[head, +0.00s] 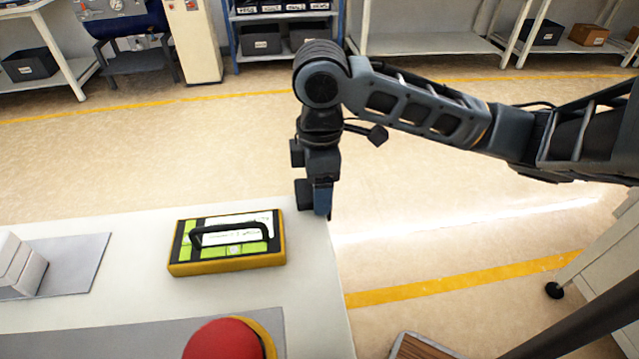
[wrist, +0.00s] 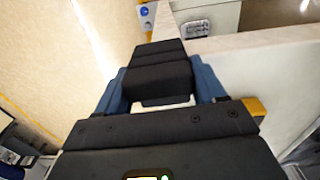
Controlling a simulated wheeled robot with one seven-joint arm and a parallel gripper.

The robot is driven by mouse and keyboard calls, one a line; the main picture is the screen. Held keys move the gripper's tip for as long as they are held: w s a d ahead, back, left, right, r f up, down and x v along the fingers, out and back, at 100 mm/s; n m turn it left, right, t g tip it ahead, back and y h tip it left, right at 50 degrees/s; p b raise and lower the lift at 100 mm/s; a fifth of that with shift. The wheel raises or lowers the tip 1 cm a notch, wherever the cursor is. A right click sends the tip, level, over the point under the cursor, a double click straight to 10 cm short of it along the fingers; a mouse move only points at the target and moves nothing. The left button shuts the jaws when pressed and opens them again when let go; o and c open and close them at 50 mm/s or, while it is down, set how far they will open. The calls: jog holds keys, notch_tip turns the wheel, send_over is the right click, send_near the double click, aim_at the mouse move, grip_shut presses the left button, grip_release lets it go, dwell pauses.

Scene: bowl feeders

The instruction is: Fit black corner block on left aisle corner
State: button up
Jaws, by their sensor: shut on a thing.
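A black corner block (wrist: 158,72) sits between the blue fingers of my gripper (wrist: 165,88) in the wrist view; my gripper is shut on it. In the head view, my gripper (head: 318,203) points down at the far right corner of the white table (head: 310,300), beside the aisle floor. The block is mostly hidden there by the fingers. In the wrist view, the table edge (wrist: 262,38) runs close to the right of the block. I cannot tell whether the block touches the corner.
A yellow case with a black handle (head: 228,262) lies on the table left of my gripper. A red round button (head: 224,340) is at the near edge. White blocks (head: 18,268) lie on a grey mat (head: 75,262) at far left. Open floor (head: 430,220) lies right of the table.

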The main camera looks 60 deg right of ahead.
jog(key=shift+f, duration=0.8)
jog(key=o, duration=1.2)
jog(key=shift+f, duration=0.1)
jog(key=r+p, duration=0.1)
jog(key=r, duration=0.8)
jog(key=shift+d+r+p, duration=0.2)
jog(key=shift+r+p, duration=0.1)
jog(key=shift+p, duration=0.05)
